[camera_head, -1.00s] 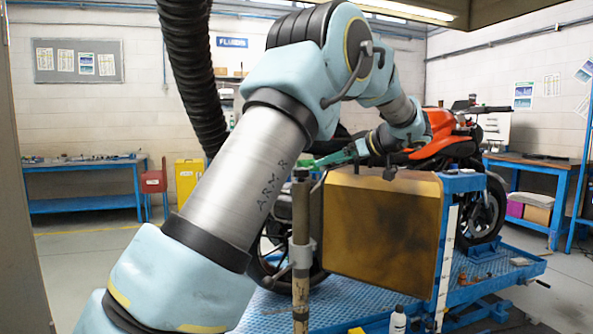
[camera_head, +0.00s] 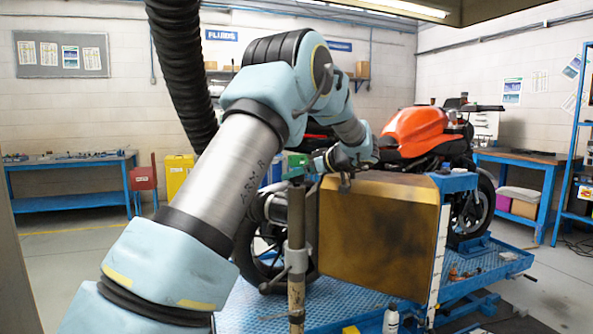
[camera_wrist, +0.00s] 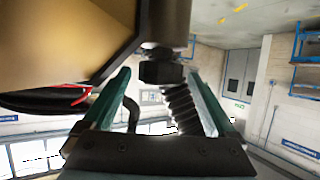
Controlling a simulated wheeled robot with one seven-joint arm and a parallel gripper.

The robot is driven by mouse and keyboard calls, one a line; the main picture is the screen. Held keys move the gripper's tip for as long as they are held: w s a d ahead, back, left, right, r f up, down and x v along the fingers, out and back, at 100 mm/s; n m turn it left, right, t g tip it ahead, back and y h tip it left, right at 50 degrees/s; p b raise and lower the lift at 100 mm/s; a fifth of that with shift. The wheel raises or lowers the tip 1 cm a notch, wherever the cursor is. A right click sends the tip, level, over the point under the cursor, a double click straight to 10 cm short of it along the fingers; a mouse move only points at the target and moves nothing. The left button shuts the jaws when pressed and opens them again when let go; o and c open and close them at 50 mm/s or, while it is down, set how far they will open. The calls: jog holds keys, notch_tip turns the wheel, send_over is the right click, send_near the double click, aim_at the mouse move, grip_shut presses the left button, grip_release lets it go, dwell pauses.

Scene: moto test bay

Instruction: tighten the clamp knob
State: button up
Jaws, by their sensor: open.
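My gripper (camera_head: 302,171) has green fingers and is at the top of an upright post (camera_head: 297,225) in the head view. In the wrist view my gripper (camera_wrist: 157,74) is open. A dark, faceted knob-like piece (camera_wrist: 161,70) on the end of the grey post (camera_wrist: 166,22) shows between the fingertips, with gaps on both sides. I cannot tell whether it is the clamp knob or whether it is level with the fingers. Lower on the post, a collar carries a side lever with a dark end (camera_head: 266,288).
A brown, stained panel (camera_head: 378,235) hangs right beside the post and shows close by in the wrist view (camera_wrist: 60,40). An orange motorcycle (camera_head: 415,130) stands behind on a blue lift (camera_head: 345,312). A white bottle (camera_head: 391,320) stands below the panel.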

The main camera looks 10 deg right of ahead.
jog(key=shift+w+a+f, duration=0.25)
jog(key=shift+w+a, duration=0.05)
jog(key=shift+w, duration=0.1)
jog(key=c, duration=1.4)
